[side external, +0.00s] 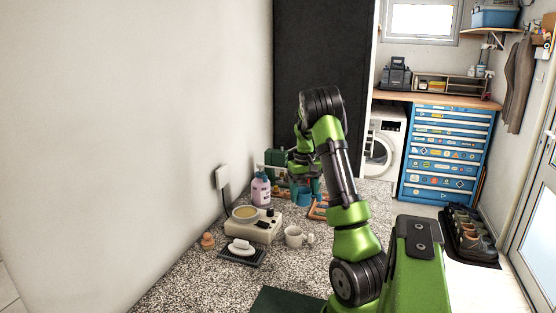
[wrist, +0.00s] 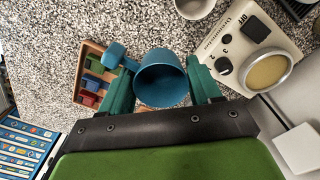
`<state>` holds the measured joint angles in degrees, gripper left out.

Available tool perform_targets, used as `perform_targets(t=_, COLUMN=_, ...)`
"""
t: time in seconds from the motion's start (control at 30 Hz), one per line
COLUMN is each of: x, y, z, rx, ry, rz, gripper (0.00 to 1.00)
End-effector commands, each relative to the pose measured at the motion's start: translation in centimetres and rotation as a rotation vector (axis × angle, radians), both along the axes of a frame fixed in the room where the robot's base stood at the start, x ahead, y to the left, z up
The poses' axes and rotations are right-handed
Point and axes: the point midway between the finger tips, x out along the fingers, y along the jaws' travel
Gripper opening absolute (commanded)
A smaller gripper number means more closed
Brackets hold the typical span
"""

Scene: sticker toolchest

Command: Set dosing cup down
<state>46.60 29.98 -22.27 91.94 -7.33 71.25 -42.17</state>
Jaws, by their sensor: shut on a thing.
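The dosing cup, a blue cup with a side handle (wrist: 160,82), sits between the teal fingers of my gripper (wrist: 162,90) in the wrist view. The fingers are shut on it, and its handle points to the upper left. I look down into its open mouth, and it looks empty. In the side view the blue cup (side external: 303,198) shows small below my gripper (side external: 306,188), close above or at the speckled counter (side external: 190,285). I cannot tell whether its base touches the surface.
A wooden tray (wrist: 83,99) with coloured pieces lies beside the cup. A beige hotplate-like device (side external: 262,232), pink bottle (side external: 261,191), white mug (side external: 294,236), soap on a dark dish (side external: 241,248) and small terracotta pot (side external: 208,241) stand nearby. The front left counter is clear.

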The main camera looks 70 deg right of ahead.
Motion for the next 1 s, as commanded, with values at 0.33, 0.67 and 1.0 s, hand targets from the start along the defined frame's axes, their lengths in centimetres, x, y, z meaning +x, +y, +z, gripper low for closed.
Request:
perform_targets(t=0.33, x=8.2, y=9.6, z=2.0, rx=0.0, ry=-0.006, rz=0.153, gripper=0.33)
perform_targets(t=0.67, x=15.4, y=27.1, z=5.2, rx=0.0, ry=-0.006, rz=0.517, gripper=0.33)
perform_targets(t=1.0, x=16.2, y=39.1, z=7.4, rx=0.001, ry=-0.003, rz=0.832, gripper=0.33)
